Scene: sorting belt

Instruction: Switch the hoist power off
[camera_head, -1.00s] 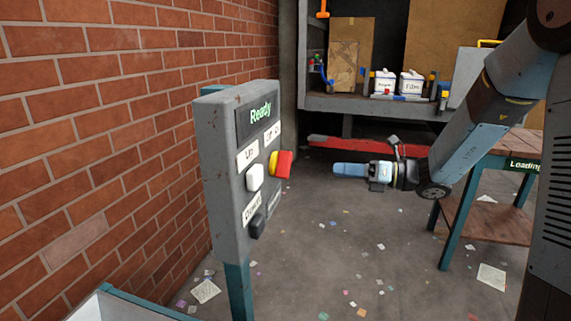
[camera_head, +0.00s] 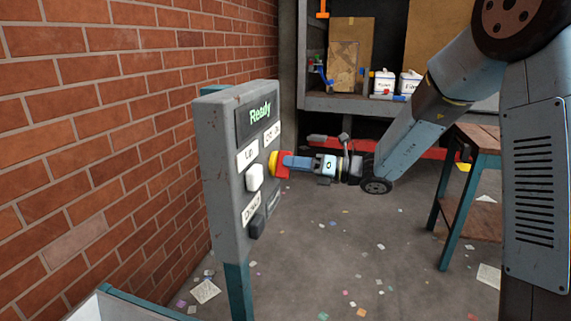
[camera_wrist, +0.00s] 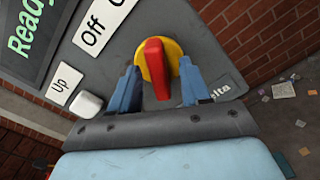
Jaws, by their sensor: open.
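The hoist control box (camera_head: 222,175) stands on a teal post at the left, its display reading "Ready". It carries a white button (camera_head: 254,176) by the "Up" label, a dark button (camera_head: 257,227) by "Down", and a rotary switch with a red handle on a yellow disc (camera_head: 275,163). In the wrist view the red handle (camera_wrist: 156,68) points along the gap between my fingers, with the "Off On" label above it. My gripper (camera_head: 288,163) is at the switch, open, one blue finger on each side of the handle (camera_wrist: 160,88). I cannot tell whether the fingers touch it.
A brick wall (camera_head: 110,120) runs along the left behind the box. A shelf (camera_head: 350,103) with cartons and white tubs stands at the back. A wooden-topped table (camera_head: 480,137) is at the right. The floor between is open, with paper scraps.

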